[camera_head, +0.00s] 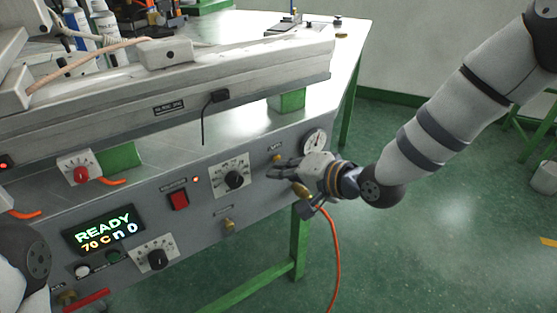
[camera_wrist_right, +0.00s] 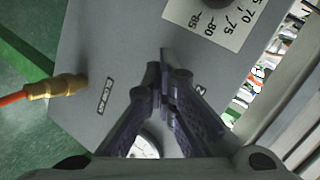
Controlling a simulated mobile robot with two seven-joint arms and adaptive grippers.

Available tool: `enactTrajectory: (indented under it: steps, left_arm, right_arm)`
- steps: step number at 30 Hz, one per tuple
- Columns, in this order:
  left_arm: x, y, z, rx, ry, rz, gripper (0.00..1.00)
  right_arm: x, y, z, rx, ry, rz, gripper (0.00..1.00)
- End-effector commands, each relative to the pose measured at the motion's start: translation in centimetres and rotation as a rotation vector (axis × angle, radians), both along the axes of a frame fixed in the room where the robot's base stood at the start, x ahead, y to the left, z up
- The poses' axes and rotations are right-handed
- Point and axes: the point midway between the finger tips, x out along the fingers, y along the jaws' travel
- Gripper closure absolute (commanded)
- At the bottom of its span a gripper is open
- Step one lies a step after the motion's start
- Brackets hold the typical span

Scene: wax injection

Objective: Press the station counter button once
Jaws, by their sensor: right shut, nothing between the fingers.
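The grey station panel (camera_head: 262,203) carries a lit display (camera_head: 104,230) reading READY, 70 C and n 0. Below the display are a round white button (camera_head: 82,271) and a dark green button (camera_head: 112,256); I cannot read which one is the counter button. My right gripper (camera_head: 270,170) is shut and empty in front of the panel's right part, between the dial (camera_head: 234,180) and the pressure gauge (camera_head: 315,140). In the right wrist view its fingertips (camera_wrist_right: 163,75) meet over the panel face; contact with the panel cannot be told. My left gripper is not in view.
A red switch (camera_head: 179,199) and a lower black knob (camera_head: 157,259) lie left of my right gripper. An orange hose (camera_head: 335,255) hangs from a brass fitting (camera_wrist_right: 60,87) on the panel. A long metal housing (camera_head: 180,95) stands above. Green floor is clear at right.

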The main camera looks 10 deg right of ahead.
Motion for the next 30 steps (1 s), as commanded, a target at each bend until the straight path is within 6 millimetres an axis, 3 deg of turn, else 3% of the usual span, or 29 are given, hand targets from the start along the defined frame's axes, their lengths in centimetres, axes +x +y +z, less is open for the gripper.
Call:
enactTrajectory:
  steps: [7, 17, 30]
  left_arm:
    - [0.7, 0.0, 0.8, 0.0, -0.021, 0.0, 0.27]
    - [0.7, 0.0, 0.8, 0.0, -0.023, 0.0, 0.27]
    - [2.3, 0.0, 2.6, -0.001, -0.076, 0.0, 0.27]
  right_arm:
    - [-1.3, -0.5, 0.3, 0.0, -0.002, 0.0, 1.0]
    - [-1.6, -0.6, 0.1, -0.001, 0.001, 0.0, 1.0]
    - [-5.5, -2.2, 0.3, 0.001, -0.002, -0.001, 1.0]
